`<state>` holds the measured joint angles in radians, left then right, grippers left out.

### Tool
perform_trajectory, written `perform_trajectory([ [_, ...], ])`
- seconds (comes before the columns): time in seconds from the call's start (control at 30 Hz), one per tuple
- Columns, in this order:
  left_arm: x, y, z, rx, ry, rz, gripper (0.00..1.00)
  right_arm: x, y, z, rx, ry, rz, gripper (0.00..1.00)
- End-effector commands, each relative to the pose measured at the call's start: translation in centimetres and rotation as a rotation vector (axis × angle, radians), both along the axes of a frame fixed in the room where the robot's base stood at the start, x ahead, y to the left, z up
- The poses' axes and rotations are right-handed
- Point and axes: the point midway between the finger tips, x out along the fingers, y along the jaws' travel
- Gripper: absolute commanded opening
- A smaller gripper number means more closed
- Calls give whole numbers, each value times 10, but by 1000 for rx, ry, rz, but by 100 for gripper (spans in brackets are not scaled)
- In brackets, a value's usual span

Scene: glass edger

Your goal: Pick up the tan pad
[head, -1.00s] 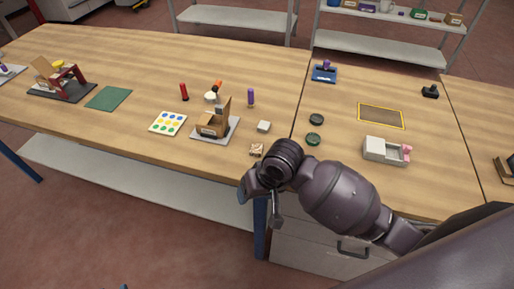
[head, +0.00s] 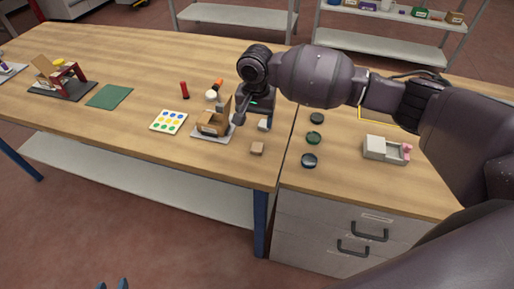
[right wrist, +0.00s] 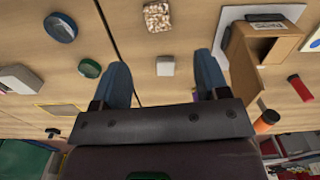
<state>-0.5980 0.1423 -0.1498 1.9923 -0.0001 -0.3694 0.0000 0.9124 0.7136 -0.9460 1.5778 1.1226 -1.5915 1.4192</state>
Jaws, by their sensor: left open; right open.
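The tan pad (head: 257,148) is a small, speckled square block lying flat near the front edge of the wooden table. It also shows at the top of the right wrist view (right wrist: 157,17). My right gripper (head: 253,116) is over the table behind the pad, pointing down, open and empty. In the right wrist view its two blue fingers (right wrist: 163,70) are spread, with a small pale grey block (right wrist: 165,66) showing between them and the pad beyond the fingertips. Only the tips of my left gripper (head: 112,284) show at the bottom edge of the head view; it is open.
An open cardboard box (head: 214,124) on a light plate stands left of my right gripper. Green (head: 313,138) and blue-black (head: 309,160) round pieces lie to the right. A white tray (head: 378,149) stands farther right. My right arm hides the table's back right.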

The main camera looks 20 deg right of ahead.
Motion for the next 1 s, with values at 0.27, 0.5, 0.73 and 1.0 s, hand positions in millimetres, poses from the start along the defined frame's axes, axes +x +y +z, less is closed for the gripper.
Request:
perform_trajectory([
  [0.27, -7, 1, -11, 0, 17, 3, 43, -1, 0, -36, -1, 4, 0, 68],
  [0.5, -7, 1, -16, 0, 21, 2, 43, -1, -1, -58, 0, 1, 1, 68],
  [0.73, -6, 0, -21, 0, 21, 1, 43, -4, -2, -87, -2, 3, 2, 68],
  [1.0, -4, 0, -24, 1, 20, -1, 43, -3, -2, -107, 0, 1, 2, 68],
])
